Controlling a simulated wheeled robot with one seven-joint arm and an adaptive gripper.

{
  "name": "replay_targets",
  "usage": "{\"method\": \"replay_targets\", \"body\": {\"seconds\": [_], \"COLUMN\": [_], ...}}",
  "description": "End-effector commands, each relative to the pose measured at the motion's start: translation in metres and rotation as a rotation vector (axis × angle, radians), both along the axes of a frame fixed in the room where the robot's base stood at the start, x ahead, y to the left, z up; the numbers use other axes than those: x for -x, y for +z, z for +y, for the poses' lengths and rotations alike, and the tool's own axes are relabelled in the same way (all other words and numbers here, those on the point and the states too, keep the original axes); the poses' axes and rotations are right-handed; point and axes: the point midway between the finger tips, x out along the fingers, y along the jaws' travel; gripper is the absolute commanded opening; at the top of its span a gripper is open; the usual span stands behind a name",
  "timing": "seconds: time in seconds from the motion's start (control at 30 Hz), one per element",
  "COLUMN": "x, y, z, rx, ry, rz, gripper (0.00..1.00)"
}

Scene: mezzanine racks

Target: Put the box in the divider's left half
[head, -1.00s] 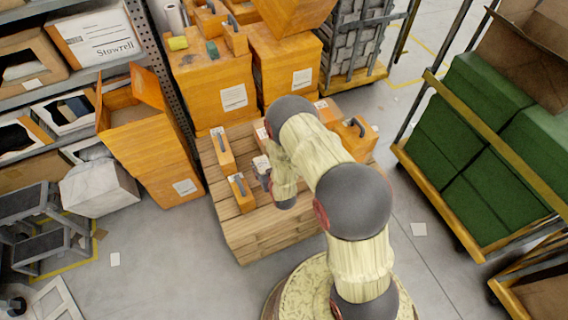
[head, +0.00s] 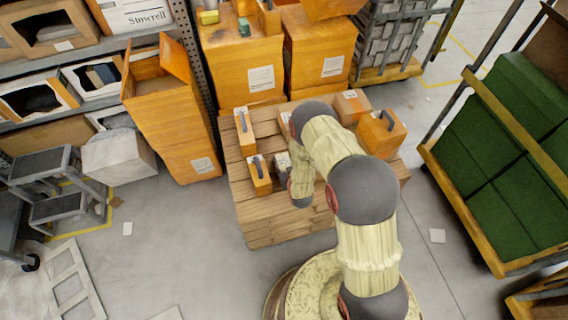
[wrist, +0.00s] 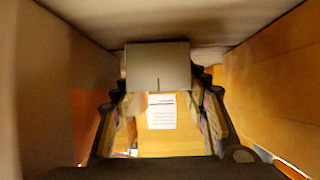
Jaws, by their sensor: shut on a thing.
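In the wrist view, my gripper (wrist: 161,84) has its two fingers on either side of a plain grey-brown box (wrist: 158,62) and is shut on it. A brown wall fills the left of this view and an orange surface (wrist: 275,85) the right. Below the held box, an orange face with a white label (wrist: 161,111) shows between the fingers. In the head view, my arm reaches over the wooden pallet (head: 262,226), and its links hide most of the gripper and the held box. I cannot clearly make out the divider or its halves in either view.
Orange handled boxes (head: 259,176) (head: 381,134) and a small taped carton (head: 352,106) stand on the pallet. A tall open orange carton (head: 172,125) is left of it, large orange boxes (head: 243,62) behind. A cart with green boxes (head: 497,205) stands right.

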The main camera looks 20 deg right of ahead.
Motion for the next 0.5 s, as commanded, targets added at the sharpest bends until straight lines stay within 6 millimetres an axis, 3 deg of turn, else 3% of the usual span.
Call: {"method": "replay_targets", "body": {"seconds": [0.17, 0.2, 0.3, 0.5], "x": [0.0004, 0.0004, 0.0005, 0.0005], "y": [-0.0031, -0.0028, -0.0028, -0.0027], "z": [0.0000, 0.0000, 0.0000, 0.0000], "rx": [0.000, 0.000, 0.000, 0.000], "ry": [0.000, 0.000, 0.000, 0.000], "rz": [0.001, 0.001, 0.001, 0.001], "gripper": [0.18, 0.46, 0.52, 0.52]}}
